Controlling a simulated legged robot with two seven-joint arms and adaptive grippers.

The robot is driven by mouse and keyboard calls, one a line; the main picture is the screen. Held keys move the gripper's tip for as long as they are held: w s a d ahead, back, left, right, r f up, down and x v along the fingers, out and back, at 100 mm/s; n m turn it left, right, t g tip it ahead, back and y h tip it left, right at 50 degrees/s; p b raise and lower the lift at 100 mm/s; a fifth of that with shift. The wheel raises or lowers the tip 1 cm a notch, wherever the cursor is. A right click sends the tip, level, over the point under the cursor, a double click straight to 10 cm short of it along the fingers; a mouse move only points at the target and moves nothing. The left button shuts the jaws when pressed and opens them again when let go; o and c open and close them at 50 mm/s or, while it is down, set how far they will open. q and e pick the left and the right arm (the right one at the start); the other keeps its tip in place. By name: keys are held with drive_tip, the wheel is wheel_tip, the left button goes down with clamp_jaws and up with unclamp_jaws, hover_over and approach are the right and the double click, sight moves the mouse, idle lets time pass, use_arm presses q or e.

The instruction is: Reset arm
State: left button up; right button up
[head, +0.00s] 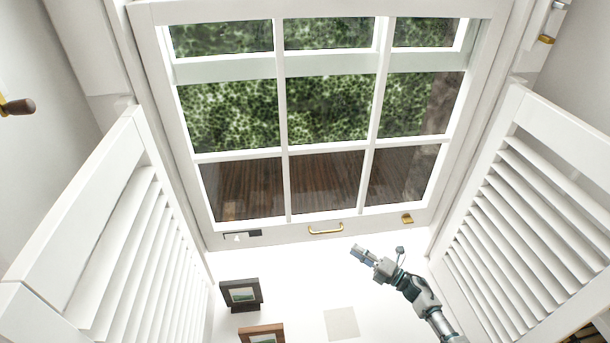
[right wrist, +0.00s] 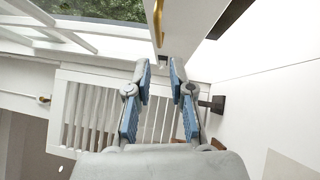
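My right gripper (head: 359,252) reaches in from the lower right of the head view, just below the window's lower rail and apart from it. In the right wrist view its two blue-padded fingers (right wrist: 160,72) stand apart with nothing between them. The brass pull handle (head: 325,229) on the window's lower rail is up and left of the gripper in the head view. The handle also shows beyond the fingertips in the right wrist view (right wrist: 158,22). My left gripper is in neither view.
White louvered shutters stand at the left (head: 110,250) and right (head: 530,215) of the white window (head: 285,150). A dark picture frame (head: 241,308) and a brown one (head: 262,330) are at the lower middle. A dark knob (head: 20,107) is at far left.

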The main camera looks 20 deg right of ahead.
drive_tip(key=s+a+f+m+h, duration=0.2)
drive_tip(key=a+f+m+h, duration=0.35)
drive_tip(key=m+h, duration=0.4)
drive_tip(key=s+a+f+m+g, duration=0.2)
drive_tip(key=s+a+m+g, duration=0.1)
drive_tip(key=s+m, duration=0.1)
drive_tip(key=s+a+f+m+g+h, duration=0.1)
drive_tip(key=s+a+f+m+g, duration=0.2)
drive_tip(key=s, duration=0.4)
drive_tip(key=s+a+f+m+g, duration=0.3)
drive_tip(key=s+m, duration=0.2)
drive_tip(key=s, duration=0.1)
drive_tip(key=shift+s+a+h, duration=0.1)
drive_tip(key=shift+a+h, duration=0.05)
drive_tip(key=shift+h, duration=0.2)
drive_tip(key=s+a+m+g+y, duration=0.15)
drive_tip(key=s+a+g, duration=0.35)
drive_tip(key=s, duration=0.6)
wheel_tip(320, 180, down, 24)
drive_tip(key=s, duration=0.1)
drive_tip(key=s+d+f+g, duration=0.1)
drive_tip(key=s+d+f, duration=0.1)
drive_tip(key=s+f, duration=1)
wheel_tip(320, 180, down, 2)
drive_tip(key=shift+s+f+g, duration=0.25)
drive_tip(key=shift+s+g, duration=0.05)
